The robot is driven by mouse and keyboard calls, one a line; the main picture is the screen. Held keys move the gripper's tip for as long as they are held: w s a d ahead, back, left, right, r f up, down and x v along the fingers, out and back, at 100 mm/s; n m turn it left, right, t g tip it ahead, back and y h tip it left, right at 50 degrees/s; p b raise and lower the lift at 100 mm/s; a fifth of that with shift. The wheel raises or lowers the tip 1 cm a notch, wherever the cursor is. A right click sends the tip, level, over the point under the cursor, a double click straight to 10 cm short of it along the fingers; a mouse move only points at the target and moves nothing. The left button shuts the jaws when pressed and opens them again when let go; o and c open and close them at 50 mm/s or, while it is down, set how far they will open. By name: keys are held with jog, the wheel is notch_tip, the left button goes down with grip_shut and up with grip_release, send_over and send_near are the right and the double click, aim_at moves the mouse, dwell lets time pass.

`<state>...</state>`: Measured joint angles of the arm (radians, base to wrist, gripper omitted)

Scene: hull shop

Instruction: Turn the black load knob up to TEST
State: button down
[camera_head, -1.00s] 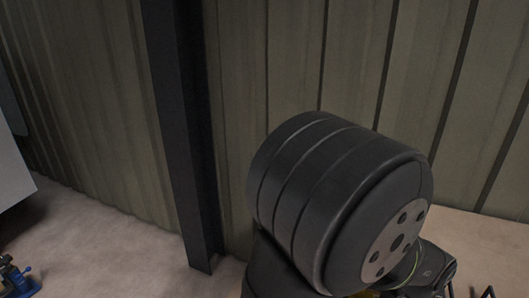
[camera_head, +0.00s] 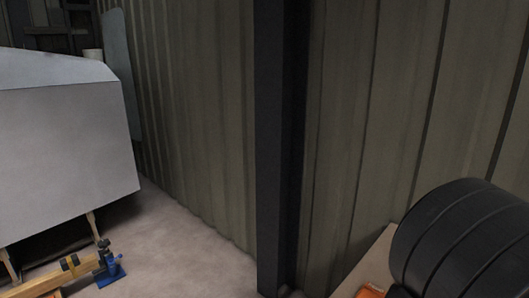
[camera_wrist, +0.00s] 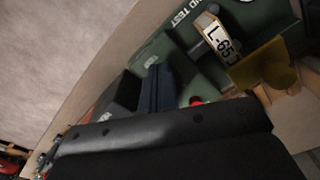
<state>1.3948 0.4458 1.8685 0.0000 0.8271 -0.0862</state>
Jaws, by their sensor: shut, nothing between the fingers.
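In the wrist view a green box (camera_wrist: 185,45) lies tilted, with white lettering of which "TEST" can be read. A pale tag (camera_wrist: 217,38) reading "L-65" hangs over it, and a small red part (camera_wrist: 196,101) shows below. My gripper (camera_wrist: 157,88) appears as a narrow dark piece rising from my black gripper body, shut and empty in front of the box. I cannot make out the black load knob for certain in either view. The gripper body hides the lower part of the wrist view. The head view does not show the gripper.
A brass-coloured part (camera_wrist: 268,75) sits close to the right of the tag. In the head view a dark post (camera_head: 278,150) stands before a ribbed wall. A grey hull (camera_head: 68,140) stands at left, with a blue clamp (camera_head: 110,268) on a wooden beam. Floor between is clear.

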jog(key=shift+w, duration=0.4)
dwell(0.7)
jog(key=shift+a, duration=0.35)
notch_tip(320, 180, up, 6)
dwell(0.4)
jog(key=shift+s, duration=0.1)
jog(key=shift+s+d+f, duration=0.1)
jog(key=shift+s+f, duration=0.1)
jog(key=shift+f, duration=1.3)
jog(key=shift+s+d+f, duration=0.1)
jog(key=shift+s+f, duration=0.05)
jog(key=shift+f, duration=1.3)
